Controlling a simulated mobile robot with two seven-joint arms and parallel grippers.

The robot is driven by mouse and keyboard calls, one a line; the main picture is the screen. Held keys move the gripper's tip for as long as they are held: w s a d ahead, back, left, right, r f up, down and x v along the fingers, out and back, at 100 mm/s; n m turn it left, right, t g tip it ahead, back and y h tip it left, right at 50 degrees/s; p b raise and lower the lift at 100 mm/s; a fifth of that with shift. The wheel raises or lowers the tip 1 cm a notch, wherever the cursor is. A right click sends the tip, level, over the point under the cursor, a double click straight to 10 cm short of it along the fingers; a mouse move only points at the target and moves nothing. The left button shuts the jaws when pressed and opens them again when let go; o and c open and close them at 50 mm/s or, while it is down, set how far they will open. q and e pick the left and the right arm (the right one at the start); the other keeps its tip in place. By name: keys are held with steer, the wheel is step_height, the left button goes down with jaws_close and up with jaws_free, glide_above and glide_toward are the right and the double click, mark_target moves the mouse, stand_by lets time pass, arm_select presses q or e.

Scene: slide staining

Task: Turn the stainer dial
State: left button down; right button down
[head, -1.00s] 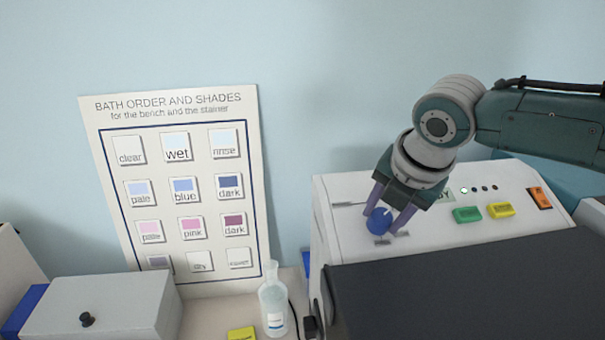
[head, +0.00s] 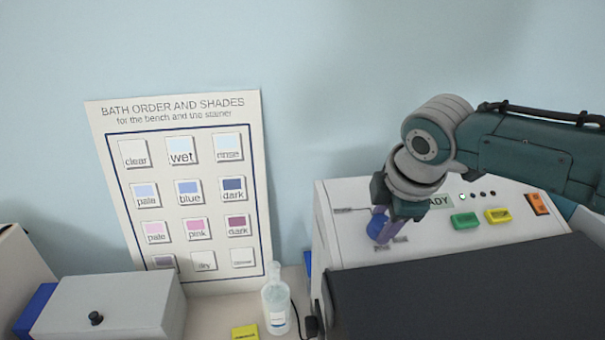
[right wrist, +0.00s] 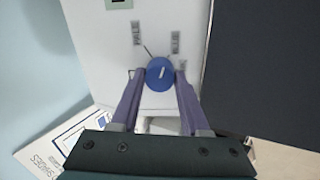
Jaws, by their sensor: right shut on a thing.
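The stainer (head: 345,245) is a white machine at the right of the head view with a dark lid. Its blue dial (head: 377,227) sits on the panel, partly covered by my right gripper (head: 384,228). In the right wrist view the round blue dial (right wrist: 159,74) has a white pointer line, pointing roughly up between the labels PALE and BLUE. My right gripper (right wrist: 160,82) has a purple finger on each side of the dial and is shut on it. My left gripper is not in view.
Green (head: 465,220) and yellow (head: 497,215) buttons, an orange switch (head: 538,204) and small lights are on the panel. A shade chart (head: 190,110) leans on the wall. A bottle (head: 276,308) and a grey box (head: 110,305) stand left of the stainer.

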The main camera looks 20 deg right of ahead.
steer(key=shift+m, duration=1.1)
steer(key=shift+c, duration=2)
jaws_free()
steer(key=shift+s+r, duration=0.2)
steer(key=shift+r, duration=0.35)
steer(key=v, duration=0.9)
steer(key=shift+b, duration=0.45)
